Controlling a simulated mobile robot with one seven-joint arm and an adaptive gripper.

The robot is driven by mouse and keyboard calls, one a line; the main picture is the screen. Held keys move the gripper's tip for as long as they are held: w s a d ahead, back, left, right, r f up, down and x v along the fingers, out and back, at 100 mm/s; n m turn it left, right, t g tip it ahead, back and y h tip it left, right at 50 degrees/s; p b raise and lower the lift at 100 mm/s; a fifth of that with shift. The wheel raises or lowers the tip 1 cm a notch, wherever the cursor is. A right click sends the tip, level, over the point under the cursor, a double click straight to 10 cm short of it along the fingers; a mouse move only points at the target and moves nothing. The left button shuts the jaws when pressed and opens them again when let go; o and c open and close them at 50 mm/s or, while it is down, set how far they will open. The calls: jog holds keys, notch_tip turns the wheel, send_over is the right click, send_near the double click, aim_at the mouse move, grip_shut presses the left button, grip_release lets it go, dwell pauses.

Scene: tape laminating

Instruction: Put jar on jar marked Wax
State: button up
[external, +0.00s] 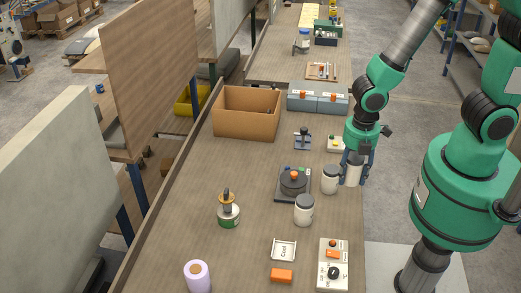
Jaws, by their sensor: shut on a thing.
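My gripper (356,178) points down at the right side of the workbench and is shut on a pale jar (354,167). Its fingers stand on either side of that jar. Whether the held jar touches the bench is hard to tell. A second pale jar with a dark lid (331,180) stands just left of my gripper, very close to the held jar. A third pale jar with a dark lid (304,211) stands upright nearer the front. Lettering on the jars is too small to read, so I cannot tell which is marked Wax.
A dark round device with an orange knob (293,181) sits left of the jars. A green-and-white pot (228,215), a small tray (284,250), an orange block (281,275) and a control box (333,270) lie nearer. A cardboard box (245,125) stands behind. The bench's left-middle is clear.

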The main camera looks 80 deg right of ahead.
jog(key=shift+s+a+r+n, duration=0.1)
jog(key=shift+s+a+n, duration=0.15)
jog(key=shift+s+a, duration=0.25)
jog(key=shift+s+a+n, duration=0.25)
jog(key=shift+s, duration=0.4)
jog(key=shift+c, duration=0.2)
jog(key=shift+w, duration=0.15)
send_over(305, 199)
jog(key=shift+a+f, duration=0.15)
jog(key=shift+f, duration=0.6)
jog(key=shift+f, duration=1.75)
jog(key=shift+f, duration=0.15)
jog(key=o, duration=1.4)
jog(key=shift+c, duration=0.2)
